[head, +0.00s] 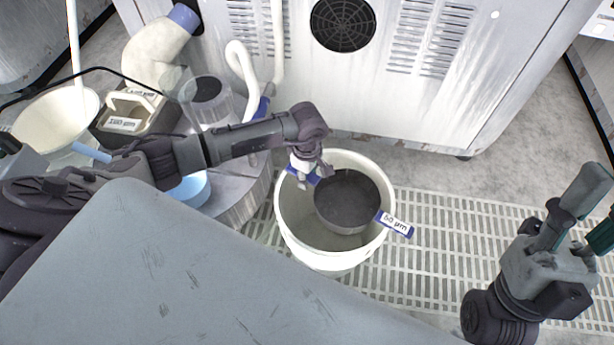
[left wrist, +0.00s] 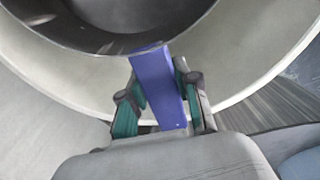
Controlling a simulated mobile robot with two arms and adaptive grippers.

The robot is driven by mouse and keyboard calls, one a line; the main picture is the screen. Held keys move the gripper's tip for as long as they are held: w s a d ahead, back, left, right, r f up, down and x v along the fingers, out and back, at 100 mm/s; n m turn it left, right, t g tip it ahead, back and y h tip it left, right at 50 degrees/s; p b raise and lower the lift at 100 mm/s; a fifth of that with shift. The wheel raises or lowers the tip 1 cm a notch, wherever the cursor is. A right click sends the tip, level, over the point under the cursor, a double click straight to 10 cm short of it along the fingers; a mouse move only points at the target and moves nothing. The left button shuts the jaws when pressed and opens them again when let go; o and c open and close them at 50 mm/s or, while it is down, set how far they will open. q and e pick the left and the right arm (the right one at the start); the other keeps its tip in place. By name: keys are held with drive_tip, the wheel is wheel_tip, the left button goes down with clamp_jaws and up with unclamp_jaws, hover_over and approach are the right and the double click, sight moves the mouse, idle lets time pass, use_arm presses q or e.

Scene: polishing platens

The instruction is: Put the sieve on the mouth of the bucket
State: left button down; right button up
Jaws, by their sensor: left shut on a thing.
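The sieve (head: 345,203) is a round dark mesh pan with a blue lug on each side. Its right lug, with a "50 µm" label (head: 395,223), overlaps the right rim of the white bucket (head: 330,262). The pan lies over the bucket's mouth, toward its right and back. My left gripper (head: 305,170) is shut on the other blue lug at the back left rim; this lug (left wrist: 158,85) stands between the fingers in the left wrist view. I cannot tell whether the lugs touch the rim. My right gripper (head: 592,212) is open and empty at the far right.
A grey panel (head: 180,270) fills the lower left foreground. A white cabinet (head: 420,70) with vents stands behind the bucket. A round metal stand (head: 240,195) and a cream funnel (head: 55,118) are at left. Slatted grating (head: 450,260) right of the bucket is clear.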

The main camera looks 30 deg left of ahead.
use_arm(q)
drive_tip(key=c, duration=0.8)
unclamp_jaws()
drive_tip(key=shift+c, duration=0.2)
drive_tip(key=shift+r, duration=0.1)
